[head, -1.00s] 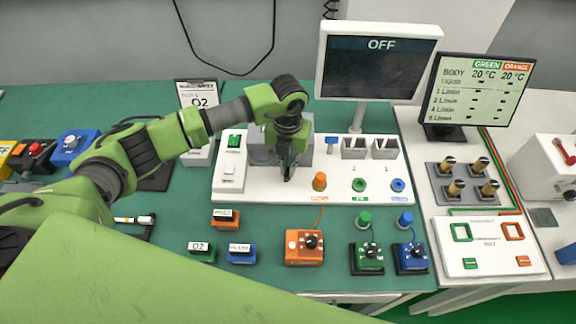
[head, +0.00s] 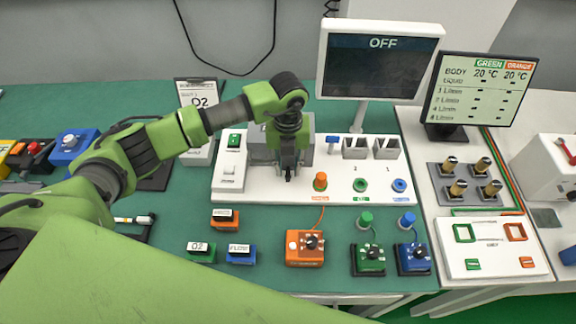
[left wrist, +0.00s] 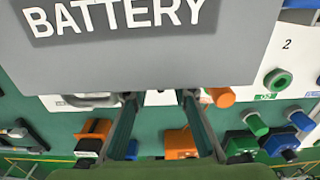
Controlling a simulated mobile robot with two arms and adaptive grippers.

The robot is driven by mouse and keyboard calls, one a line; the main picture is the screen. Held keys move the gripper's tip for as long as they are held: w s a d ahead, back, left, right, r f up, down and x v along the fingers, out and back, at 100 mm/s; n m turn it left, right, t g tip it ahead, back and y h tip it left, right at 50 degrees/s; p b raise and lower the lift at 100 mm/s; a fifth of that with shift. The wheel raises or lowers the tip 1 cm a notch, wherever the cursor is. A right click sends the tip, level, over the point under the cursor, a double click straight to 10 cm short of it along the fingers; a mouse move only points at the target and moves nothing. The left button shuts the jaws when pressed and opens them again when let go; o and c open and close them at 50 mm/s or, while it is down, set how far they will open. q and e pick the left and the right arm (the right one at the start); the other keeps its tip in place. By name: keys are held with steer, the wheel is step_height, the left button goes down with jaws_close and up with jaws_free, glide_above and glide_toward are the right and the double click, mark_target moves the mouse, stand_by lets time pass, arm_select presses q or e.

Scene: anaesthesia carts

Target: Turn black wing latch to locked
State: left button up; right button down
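The grey battery module (head: 262,150) stands on the white panel (head: 327,194), behind my left gripper (head: 289,174). In the left wrist view, its grey block marked BATTERY (left wrist: 150,60) fills the top. My left gripper's two fingers (left wrist: 158,98) reach to the lower edge of this block and stand apart, with a gap between them. I see nothing clearly held in the gap. I cannot make out the black wing latch; my gripper and the block may hide it. My right gripper is not in view.
An orange connector (head: 320,181) stands just right of my gripper. Grey slots (head: 356,148) and a monitor reading OFF (head: 378,66) are farther right. An orange box with a black knob (head: 304,248) sits in front. The green table left of it holds small labelled blocks (head: 240,252).

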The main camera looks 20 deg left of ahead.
mark_target(288, 170)
arm_select(q)
steer(key=shift+r, duration=0.1)
step_height(288, 170, up, 12)
stand_by(0.6)
stand_by(0.4)
